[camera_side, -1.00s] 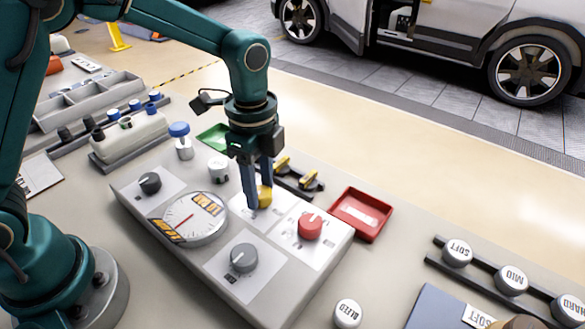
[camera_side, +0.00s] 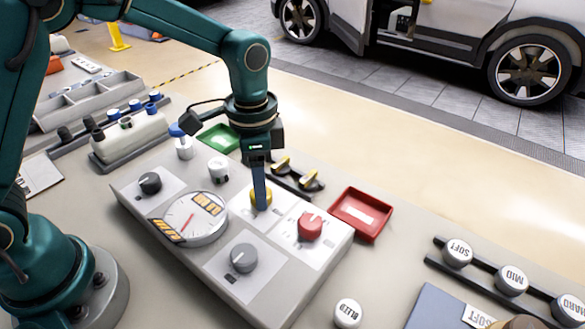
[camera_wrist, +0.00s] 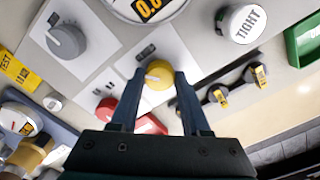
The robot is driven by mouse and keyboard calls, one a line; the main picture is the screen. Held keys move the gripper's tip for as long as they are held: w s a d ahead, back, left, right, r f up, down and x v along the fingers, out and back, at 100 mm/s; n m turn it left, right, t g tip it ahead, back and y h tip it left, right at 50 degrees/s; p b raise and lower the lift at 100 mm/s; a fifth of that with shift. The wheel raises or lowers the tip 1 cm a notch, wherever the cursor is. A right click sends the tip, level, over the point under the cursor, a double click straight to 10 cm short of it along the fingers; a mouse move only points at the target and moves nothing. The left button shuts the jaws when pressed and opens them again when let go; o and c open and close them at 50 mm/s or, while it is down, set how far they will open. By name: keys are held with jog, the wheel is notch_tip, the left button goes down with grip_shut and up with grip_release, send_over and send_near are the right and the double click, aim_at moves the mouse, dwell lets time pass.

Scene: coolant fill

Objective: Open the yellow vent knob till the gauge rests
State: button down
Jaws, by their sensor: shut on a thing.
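The yellow vent knob (camera_side: 261,196) sits on a white plate on the grey panel (camera_side: 178,252). My gripper (camera_side: 260,205) points down over it, its fingers on either side of the knob, shut on it. In the wrist view the yellow knob (camera_wrist: 159,74) shows between my two fingertips (camera_wrist: 158,76). The round gauge (camera_side: 195,219) is on the panel to the left of the knob; its red needle is small.
A red knob (camera_side: 310,227), a grey knob (camera_side: 244,258) and a dark knob (camera_side: 150,183) share the panel. A red tray (camera_side: 361,214) is to the right and a green tray (camera_side: 218,138) behind. A white TIGHT cap (camera_wrist: 243,24) stands near the gauge.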

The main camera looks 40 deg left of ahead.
jog(key=n, duration=0.5)
jog(key=shift+n, duration=2.4)
jog(key=shift+c, duration=1.9)
grip_release()
jog(key=shift+r, duration=2.6)
